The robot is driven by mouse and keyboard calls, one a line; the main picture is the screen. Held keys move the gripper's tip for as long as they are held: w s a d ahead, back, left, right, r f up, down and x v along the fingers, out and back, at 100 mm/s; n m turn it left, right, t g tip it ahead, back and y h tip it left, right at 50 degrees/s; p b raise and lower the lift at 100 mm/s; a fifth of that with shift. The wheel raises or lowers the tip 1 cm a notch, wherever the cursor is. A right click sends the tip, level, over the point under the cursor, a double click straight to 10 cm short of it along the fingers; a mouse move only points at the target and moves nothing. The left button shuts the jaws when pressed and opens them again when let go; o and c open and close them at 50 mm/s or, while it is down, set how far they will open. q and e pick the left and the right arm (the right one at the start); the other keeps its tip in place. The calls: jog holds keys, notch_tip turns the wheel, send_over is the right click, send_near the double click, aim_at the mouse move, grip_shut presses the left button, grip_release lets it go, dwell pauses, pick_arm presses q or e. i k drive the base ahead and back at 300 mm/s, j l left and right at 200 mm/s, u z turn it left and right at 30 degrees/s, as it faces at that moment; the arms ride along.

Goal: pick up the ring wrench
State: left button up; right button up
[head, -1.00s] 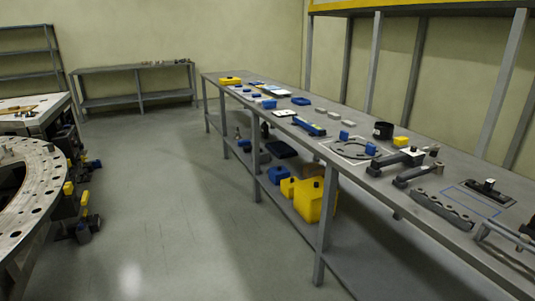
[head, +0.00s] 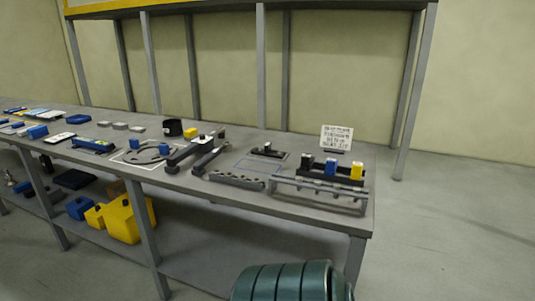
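Two long dark grey tools lie side by side on the workbench in the head view. The one that looks most like the ring wrench (head: 209,160) has rounded ends and lies right of a thicker dark tool (head: 185,153) with a white patch. At this distance I cannot be sure which is the ring wrench. Neither of my grippers is in view.
The grey workbench (head: 235,198) also holds a dark ring (head: 147,154), a holed bar (head: 236,180), a rail rack (head: 318,191) and a sign (head: 336,137). Yellow containers (head: 128,217) sit on the lower shelf. A green ribbed rounded object (head: 285,283) stands in front.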

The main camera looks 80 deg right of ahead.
aim_at(226, 146)
jog(key=z, duration=2.2)
jog(key=u, duration=4.1)
jog(key=z, duration=3.85)
